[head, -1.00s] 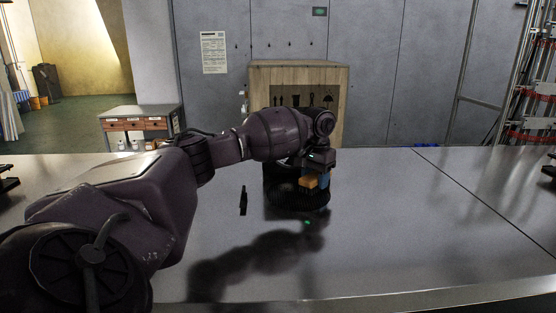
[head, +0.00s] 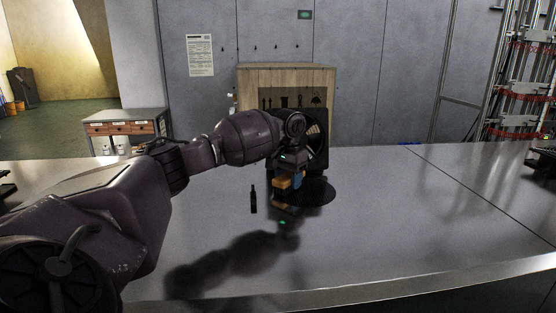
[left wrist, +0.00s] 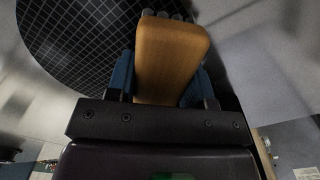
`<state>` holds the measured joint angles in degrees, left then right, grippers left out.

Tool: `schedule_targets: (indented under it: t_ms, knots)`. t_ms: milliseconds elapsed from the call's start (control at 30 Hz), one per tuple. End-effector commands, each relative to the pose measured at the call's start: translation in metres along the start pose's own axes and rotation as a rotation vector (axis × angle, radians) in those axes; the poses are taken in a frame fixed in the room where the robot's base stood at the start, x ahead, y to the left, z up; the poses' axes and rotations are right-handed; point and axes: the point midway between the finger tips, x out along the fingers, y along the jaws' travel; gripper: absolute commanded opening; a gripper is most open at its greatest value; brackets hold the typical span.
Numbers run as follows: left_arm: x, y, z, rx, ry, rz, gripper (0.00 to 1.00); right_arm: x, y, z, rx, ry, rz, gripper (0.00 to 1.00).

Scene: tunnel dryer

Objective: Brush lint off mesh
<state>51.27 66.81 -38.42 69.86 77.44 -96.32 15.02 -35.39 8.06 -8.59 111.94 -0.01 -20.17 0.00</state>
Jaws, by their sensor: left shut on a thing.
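My left gripper (head: 288,181) is shut on a brush with an orange-brown wooden block (head: 283,182), held above the table. In the left wrist view the block (left wrist: 170,62) sits between blue fingers, with dark round tips at its far end. The black mesh with its fine grid (left wrist: 85,45) fills the upper left there, partly hidden by the brush; I cannot tell whether they touch. In the head view a dark upright piece (head: 319,155) with a round black base (head: 320,194) stands behind and right of the gripper. My right gripper is not in view.
A small dark bottle-like thing (head: 253,199) stands on the grey metal table (head: 420,220), left of the gripper. A wooden crate (head: 290,78) stands behind the table. Dark objects sit at both table edges. The table's right side is largely clear.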

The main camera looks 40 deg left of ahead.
Motion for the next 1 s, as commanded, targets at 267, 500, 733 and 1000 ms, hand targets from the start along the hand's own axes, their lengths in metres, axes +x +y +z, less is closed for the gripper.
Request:
schedule_targets:
  t_ms: [267, 500, 733, 1000]
  knots:
    - [-0.024, -0.004, -0.001, 0.003, 0.003, 0.000, 0.26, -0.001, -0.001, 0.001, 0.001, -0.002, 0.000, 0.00]
    - [-0.043, -0.006, -0.001, 0.002, 0.000, 0.000, 0.26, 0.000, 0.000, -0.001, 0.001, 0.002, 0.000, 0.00]
    - [-0.064, -0.009, -0.001, 0.001, 0.001, 0.000, 0.26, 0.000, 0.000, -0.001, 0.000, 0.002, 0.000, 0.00]
    - [-0.082, -0.012, 0.000, 0.000, 0.001, 0.000, 0.26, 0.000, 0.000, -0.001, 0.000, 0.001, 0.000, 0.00]
